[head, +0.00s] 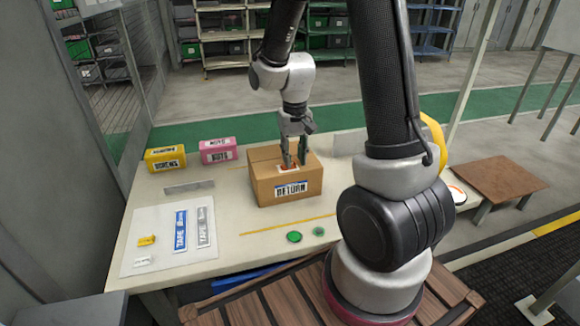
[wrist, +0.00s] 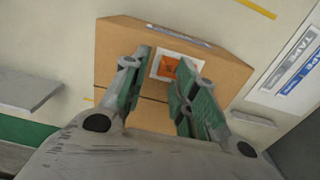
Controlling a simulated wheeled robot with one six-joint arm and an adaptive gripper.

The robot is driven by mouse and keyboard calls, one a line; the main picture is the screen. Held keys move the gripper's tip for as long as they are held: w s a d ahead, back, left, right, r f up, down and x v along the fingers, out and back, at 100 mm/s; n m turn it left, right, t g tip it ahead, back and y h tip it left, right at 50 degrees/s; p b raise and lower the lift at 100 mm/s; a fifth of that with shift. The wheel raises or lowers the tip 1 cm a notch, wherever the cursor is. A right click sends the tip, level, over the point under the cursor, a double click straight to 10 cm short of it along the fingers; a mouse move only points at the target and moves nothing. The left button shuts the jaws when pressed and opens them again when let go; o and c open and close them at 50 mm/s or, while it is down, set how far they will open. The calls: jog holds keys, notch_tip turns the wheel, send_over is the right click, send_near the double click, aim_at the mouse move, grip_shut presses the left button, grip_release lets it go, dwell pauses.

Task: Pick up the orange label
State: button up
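An orange label (wrist: 168,67) lies on a white square patch (wrist: 185,61) on top of a cardboard box (head: 290,192). The box's front carries a blue and white RETURN label (head: 291,189). My gripper (head: 294,163) points down at the box top, and its fingers are apart. In the wrist view the fingers (wrist: 165,80) stand on either side of the orange label, with nothing held between them. Whether the fingertips touch the box top cannot be told.
A white mat (head: 136,222) at left holds two TAPE strips, a yellow-orange piece (head: 147,240) and a white piece (head: 143,261). Yellow (head: 165,159) and pink (head: 218,150) boxes stand behind. Green discs (head: 294,237) lie in front of the cardboard box. A grey bar (head: 189,187) lies left.

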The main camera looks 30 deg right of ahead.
jog(key=shift+f, duration=0.4)
grip_shut()
notch_tip(320, 180, up, 10)
dwell(0.5)
